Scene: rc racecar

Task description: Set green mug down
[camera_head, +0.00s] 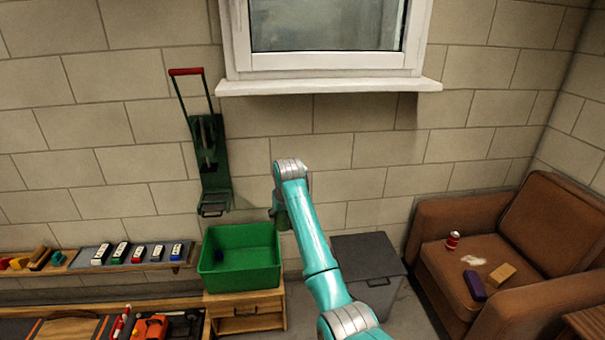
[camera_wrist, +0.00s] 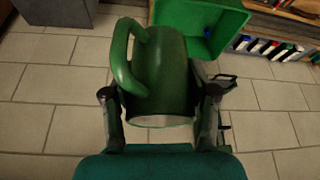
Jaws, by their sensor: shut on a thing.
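The green mug (camera_wrist: 165,72) fills the middle of the wrist view, with its curved handle to the left and a pale rim at its lower end. My gripper (camera_wrist: 160,93) is shut on the mug, with one finger on each side of it. In the head view, a small part of the green mug (camera_head: 283,221) shows below the end of my arm. There it is held in the air, just right of the green crate and in front of the block wall. My fingers are mostly hidden behind my arm in that view.
The green crate (camera_head: 240,281) stands on a wooden drawer unit (camera_head: 262,317), with a small dark blue thing inside. A grey lidded box (camera_head: 372,255) stands to the right. A brown armchair (camera_head: 426,225) holds small items. Shelves with toy vehicles (camera_head: 120,252) are at left.

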